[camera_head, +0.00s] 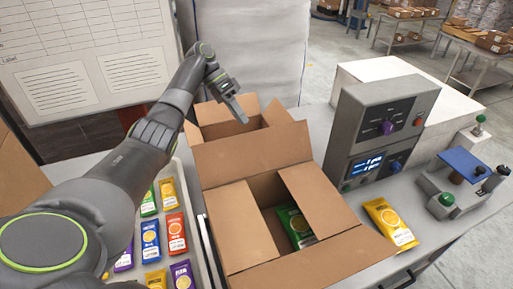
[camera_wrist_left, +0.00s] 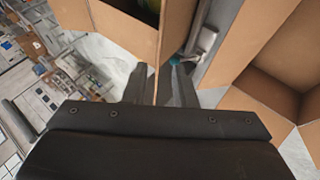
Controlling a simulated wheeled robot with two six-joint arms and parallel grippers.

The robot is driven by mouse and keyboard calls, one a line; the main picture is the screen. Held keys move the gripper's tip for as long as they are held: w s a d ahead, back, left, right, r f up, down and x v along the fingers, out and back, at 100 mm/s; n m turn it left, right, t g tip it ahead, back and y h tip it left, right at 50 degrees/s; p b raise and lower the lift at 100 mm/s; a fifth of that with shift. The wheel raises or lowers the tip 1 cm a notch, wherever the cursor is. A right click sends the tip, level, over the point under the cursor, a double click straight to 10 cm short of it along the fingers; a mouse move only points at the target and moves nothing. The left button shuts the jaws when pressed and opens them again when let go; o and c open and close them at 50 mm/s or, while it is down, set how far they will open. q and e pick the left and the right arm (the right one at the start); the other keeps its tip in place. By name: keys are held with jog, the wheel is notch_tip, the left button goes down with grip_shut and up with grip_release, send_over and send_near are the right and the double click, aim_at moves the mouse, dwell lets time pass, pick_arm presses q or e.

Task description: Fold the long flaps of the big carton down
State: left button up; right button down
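The big carton (camera_head: 230,268) stands open on the bench in the head view. Its two short flaps, left (camera_head: 240,226) and right (camera_head: 318,198), lie inward over the opening. The far long flap (camera_head: 250,156) stands up, and the near long flap (camera_head: 318,264) slopes outward. A green packet (camera_head: 295,227) shows inside. My left gripper (camera_head: 235,107) is above and beyond the far flap, over another carton; I see no contact. My right gripper is not in view.
A smaller open carton (camera_head: 218,130) stands behind the big one. A grey control unit (camera_head: 378,125) stands close on the right, with a yellow packet (camera_head: 390,223) before it. A tray of coloured packets (camera_head: 193,205) lies left, partly under my arm.

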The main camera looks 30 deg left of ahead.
aim_at(256, 139)
pick_arm(q)
jog(key=b+x, duration=0.2)
jog(key=x, duration=0.5)
jog(key=shift+d+f, duration=0.15)
jog(key=shift+d, duration=0.1)
jog(key=shift+s+d+f, duration=0.1)
jog(key=shift+d+f, duration=0.25)
jog(key=shift+f, duration=0.25)
jog(key=shift+c, duration=0.5)
grip_shut()
